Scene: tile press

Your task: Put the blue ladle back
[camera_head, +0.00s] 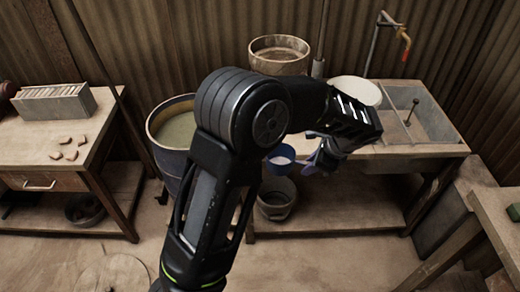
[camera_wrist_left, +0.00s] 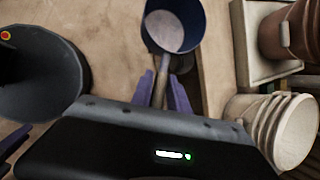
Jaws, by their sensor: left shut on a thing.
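The blue ladle (camera_head: 278,160) hangs in the air in front of the wooden bench, with a pale inside to its cup. In the left wrist view the ladle (camera_wrist_left: 172,30) shows its round blue cup beyond the fingers, with its thin handle running back between them. My left gripper (camera_head: 322,158) is shut on the handle, just right of the cup in the head view. Its purple fingers (camera_wrist_left: 161,92) stand on both sides of the handle in the wrist view. My arm hides part of the bench. My right gripper is not in view.
A blue drum (camera_head: 158,121) of greenish liquid stands left of my arm. The bench (camera_head: 405,152) carries a brown tub (camera_head: 280,63), a white bowl (camera_head: 355,92) and a sink (camera_head: 440,122). A grey bucket (camera_head: 276,208) sits below. A table (camera_head: 85,150) with tiles stands left.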

